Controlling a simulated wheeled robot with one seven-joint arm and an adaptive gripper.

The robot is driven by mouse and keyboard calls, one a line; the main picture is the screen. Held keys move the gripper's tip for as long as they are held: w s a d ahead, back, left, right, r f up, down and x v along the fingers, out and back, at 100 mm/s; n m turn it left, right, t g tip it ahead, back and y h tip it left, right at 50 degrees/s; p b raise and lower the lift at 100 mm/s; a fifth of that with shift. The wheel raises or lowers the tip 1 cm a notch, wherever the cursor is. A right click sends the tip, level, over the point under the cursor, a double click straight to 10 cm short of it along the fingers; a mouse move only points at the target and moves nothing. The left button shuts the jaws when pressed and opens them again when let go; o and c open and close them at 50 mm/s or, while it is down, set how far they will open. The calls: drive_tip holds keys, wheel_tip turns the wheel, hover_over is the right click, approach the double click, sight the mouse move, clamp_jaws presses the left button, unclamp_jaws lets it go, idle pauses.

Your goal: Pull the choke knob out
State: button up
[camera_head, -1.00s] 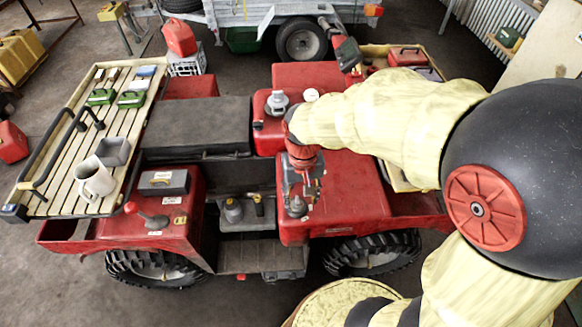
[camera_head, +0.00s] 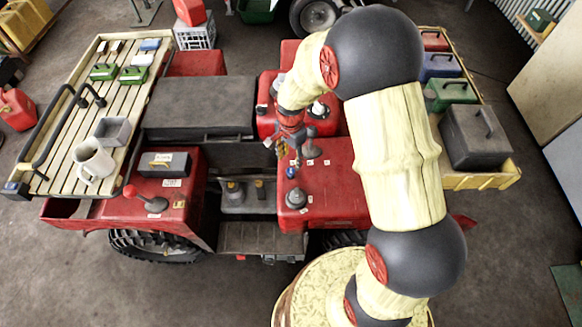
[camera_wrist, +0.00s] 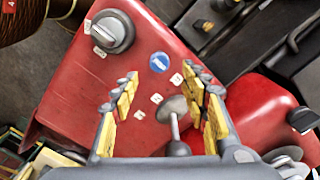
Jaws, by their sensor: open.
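The red fender panel (camera_head: 330,180) of the quad carries several controls. None is surely marked as the choke knob; the labels are too small to read. A grey-black round knob (camera_head: 297,197) sits near its front corner, and shows at upper left in the wrist view (camera_wrist: 112,32). A small blue round piece (camera_wrist: 159,62) lies beyond my fingertips. A grey stalk on a round base (camera_wrist: 172,107) stands between my fingers in the wrist view; I cannot tell whether they touch it. My gripper (camera_wrist: 163,88) is open and empty over the panel, yellow pads apart.
A dark seat (camera_head: 200,105) and slatted rack (camera_head: 115,125) with a white mug (camera_head: 92,160) lie left. A red-knobbed lever (camera_head: 145,198) stands on the left fender. A yellow tray (camera_head: 485,178) with boxes is at right.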

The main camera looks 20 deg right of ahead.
sight(291, 171)
wheel_tip(291, 171, down, 7)
drive_tip(key=shift+r+b, duration=0.1)
drive_tip(key=shift+b, duration=0.3)
drive_tip(key=shift+c, duration=0.8)
clamp_jaws()
